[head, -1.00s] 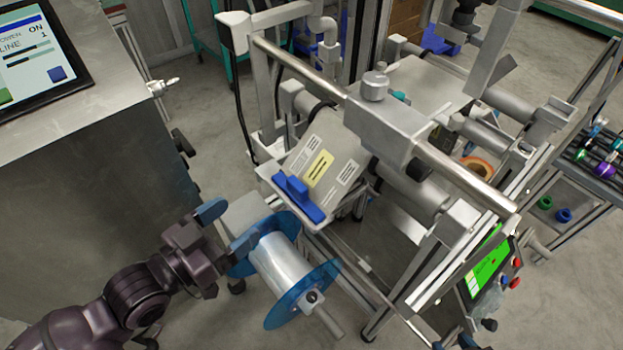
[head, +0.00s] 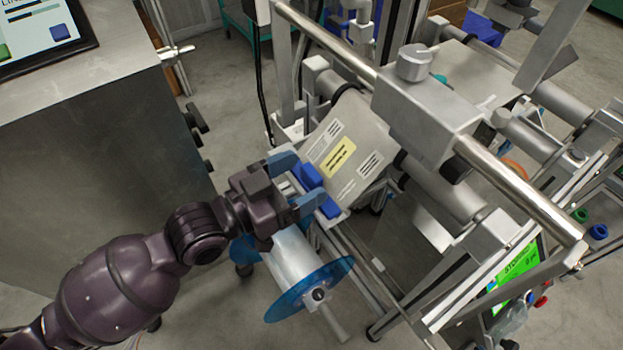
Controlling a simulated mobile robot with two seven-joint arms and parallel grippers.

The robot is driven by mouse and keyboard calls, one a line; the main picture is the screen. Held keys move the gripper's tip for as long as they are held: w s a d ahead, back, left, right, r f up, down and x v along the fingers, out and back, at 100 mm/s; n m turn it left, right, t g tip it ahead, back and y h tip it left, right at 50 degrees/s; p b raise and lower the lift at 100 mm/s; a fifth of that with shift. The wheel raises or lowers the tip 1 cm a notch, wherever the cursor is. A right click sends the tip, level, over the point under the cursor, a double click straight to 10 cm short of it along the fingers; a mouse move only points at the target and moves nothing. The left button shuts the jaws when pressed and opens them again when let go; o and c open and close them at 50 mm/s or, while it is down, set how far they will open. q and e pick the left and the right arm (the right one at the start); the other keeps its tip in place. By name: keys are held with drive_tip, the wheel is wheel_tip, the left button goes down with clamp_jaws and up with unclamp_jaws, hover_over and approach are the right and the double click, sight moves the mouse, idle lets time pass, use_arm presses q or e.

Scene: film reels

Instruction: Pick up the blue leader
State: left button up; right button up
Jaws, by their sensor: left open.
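The blue leader (head: 325,205) is a small blue piece with a raised grip, on the front edge of a tilted grey plate. Its left part shows close to my left gripper (head: 297,184). That gripper is open, with one blue-grey finger above and left of the leader's grip and the other below it. The grip shows between and just beyond the fingertips; I cannot tell whether they touch it. My right gripper is not in view.
A reel with clear blue flanges (head: 310,290) sits just below my left gripper. The machine's steel bar (head: 335,45) and clamp block (head: 425,100) stand to the right. A grey cabinet (head: 90,150) with a screen stands at left.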

sight(307, 177)
use_arm(q)
drive_tip(key=x, duration=0.3)
drive_tip(key=shift+w+d+f+b, duration=0.2)
drive_tip(key=shift+d+f+b, duration=0.1)
drive_tip(key=shift+b, duration=0.1)
drive_tip(key=shift+w+d+r, duration=0.15)
drive_tip(key=shift+w+d, duration=0.05)
drive_tip(key=shift+d, duration=0.05)
drive_tip(key=c, duration=1.1)
